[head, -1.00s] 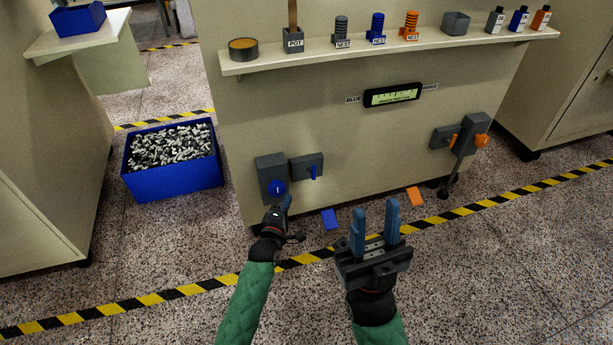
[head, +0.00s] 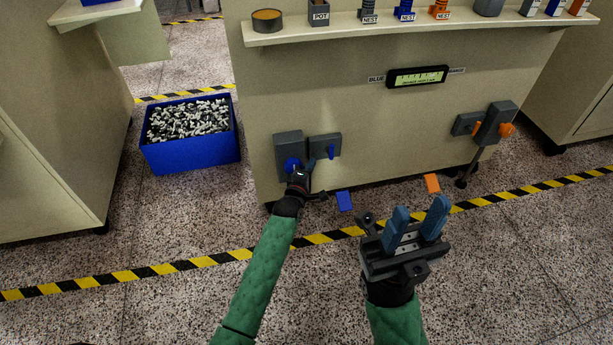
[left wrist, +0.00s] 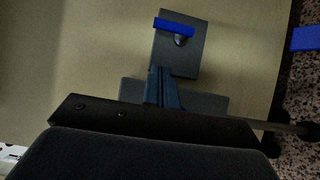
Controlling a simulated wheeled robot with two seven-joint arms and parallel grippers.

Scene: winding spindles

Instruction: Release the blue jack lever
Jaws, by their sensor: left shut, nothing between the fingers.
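The blue-side jack is a grey housing (head: 287,143) with a round blue knob (head: 292,165), low on the cabinet front. My left gripper (head: 310,162) is shut and empty, close in front of the housing's lower right part and partly hiding it. In the left wrist view its blue fingers (left wrist: 165,88) are together, in front of the housing (left wrist: 205,101). A thin rod (left wrist: 290,127) runs out to the right there, possibly the lever; the gripper hides its root. My right gripper (head: 421,206) is open and empty, low and right of centre.
A grey plate with a blue handle (head: 331,152) is just right of the housing. A blue tab (head: 344,200) and an orange tab (head: 432,183) are low at the cabinet. An orange-knobbed jack (head: 494,123) is at right. A blue bin (head: 190,155) stands left.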

